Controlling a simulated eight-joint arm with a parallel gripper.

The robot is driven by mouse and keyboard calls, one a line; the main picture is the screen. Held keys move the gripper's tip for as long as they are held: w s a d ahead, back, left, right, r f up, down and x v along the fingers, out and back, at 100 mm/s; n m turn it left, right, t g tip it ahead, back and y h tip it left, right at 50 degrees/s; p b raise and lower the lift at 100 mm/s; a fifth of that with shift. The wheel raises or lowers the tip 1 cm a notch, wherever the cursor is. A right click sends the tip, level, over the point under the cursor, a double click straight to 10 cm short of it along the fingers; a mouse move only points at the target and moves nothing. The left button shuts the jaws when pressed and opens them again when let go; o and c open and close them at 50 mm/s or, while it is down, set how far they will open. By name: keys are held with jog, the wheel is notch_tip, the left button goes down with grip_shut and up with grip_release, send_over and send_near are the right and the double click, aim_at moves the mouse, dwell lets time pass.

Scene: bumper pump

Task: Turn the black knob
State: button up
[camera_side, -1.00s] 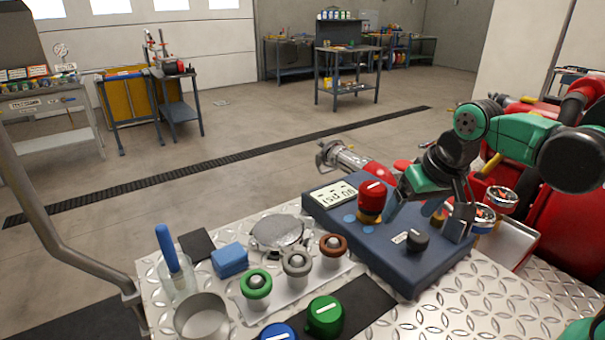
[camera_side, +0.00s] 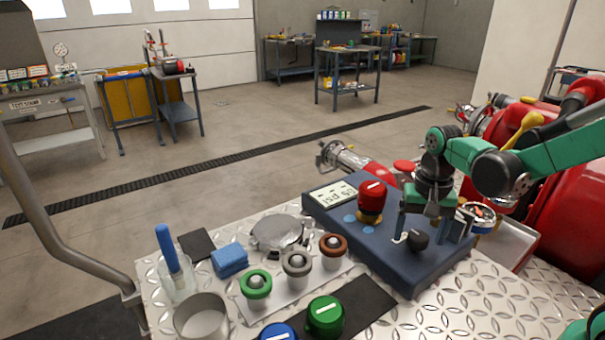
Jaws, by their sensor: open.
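The black knob (camera_side: 418,240) sits on the right part of the top of a dark blue control box (camera_side: 345,230). My gripper (camera_side: 422,228) points down over the box, with its fingers spread apart. One finger is just left of the knob and the other is to its right and behind. I cannot tell whether either finger touches the knob. The knob's front and top show; part of its far side is hard to see. A small white label lies by the left finger.
A red knob (camera_side: 371,198) stands left of my gripper on the same box, beside a small display (camera_side: 333,195). Red machinery (camera_side: 550,190) is at the right.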

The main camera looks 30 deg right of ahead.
jog(key=shift+f, duration=0.15)
grip_shut()
dwell(0.4)
jog(key=n, duration=0.7)
jog(key=shift+n, duration=0.3)
jog(key=n, duration=0.4)
jog(key=shift+n, duration=2)
